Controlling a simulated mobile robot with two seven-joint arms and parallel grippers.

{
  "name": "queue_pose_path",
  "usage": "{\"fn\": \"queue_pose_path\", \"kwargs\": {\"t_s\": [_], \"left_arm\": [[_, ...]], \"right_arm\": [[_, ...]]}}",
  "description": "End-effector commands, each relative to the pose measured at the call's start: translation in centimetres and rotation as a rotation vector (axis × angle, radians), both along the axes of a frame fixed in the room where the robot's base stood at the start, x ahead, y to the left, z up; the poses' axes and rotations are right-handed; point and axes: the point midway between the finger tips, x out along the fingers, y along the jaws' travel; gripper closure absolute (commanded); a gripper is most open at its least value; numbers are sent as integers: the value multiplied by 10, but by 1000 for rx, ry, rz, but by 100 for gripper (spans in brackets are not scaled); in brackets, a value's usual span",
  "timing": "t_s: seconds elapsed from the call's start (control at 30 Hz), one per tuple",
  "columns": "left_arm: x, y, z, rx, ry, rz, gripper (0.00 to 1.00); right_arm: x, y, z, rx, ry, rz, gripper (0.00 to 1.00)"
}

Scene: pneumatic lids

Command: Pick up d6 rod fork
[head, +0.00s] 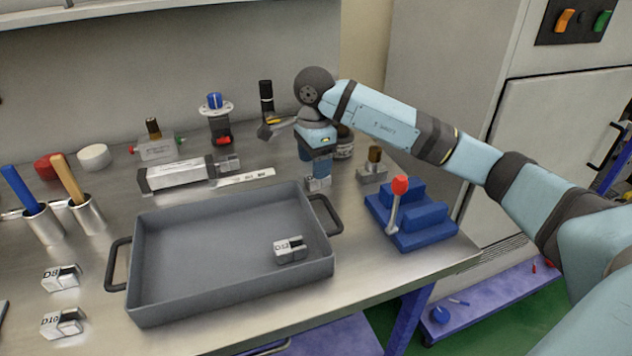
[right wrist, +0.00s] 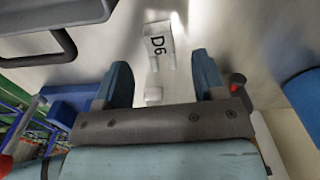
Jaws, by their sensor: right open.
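The D6 rod fork (right wrist: 155,42) is a small pale metal block with "D6" on its face. It lies on the bench between and just beyond the fingers of my right gripper (right wrist: 162,78) in the right wrist view. In the head view my right gripper (head: 317,168) points down over the fork (head: 318,184), which is partly hidden behind it. The right gripper is open, with a finger on each side and nothing held. I cannot tell if a finger touches the fork. My left gripper is not in view.
A grey tray (head: 230,299) holds the D12 fork (head: 290,249); its right handle (head: 329,208) is close to my gripper. A blue fixture with a red-knobbed lever (head: 420,224) stands right. The D8 (head: 61,277) and D10 (head: 64,322) forks lie left. A metal cylinder (head: 178,174) lies behind.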

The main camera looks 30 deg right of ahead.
Motion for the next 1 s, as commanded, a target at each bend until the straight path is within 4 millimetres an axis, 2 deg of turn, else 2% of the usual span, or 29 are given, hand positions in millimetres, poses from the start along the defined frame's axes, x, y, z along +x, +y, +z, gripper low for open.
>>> {"fn": "queue_pose_path", "kwargs": {"t_s": [0.27,0.5,0.53,0.77,1.0], "left_arm": [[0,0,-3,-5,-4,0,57],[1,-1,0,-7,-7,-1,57],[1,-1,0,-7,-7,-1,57],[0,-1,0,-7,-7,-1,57],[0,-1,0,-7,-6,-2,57]], "right_arm": [[-1,1,-42,1,4,0,36],[0,1,-45,0,0,0,36],[0,1,-45,0,1,0,38],[0,1,-45,0,1,0,91],[0,1,-45,0,1,0,91]]}}
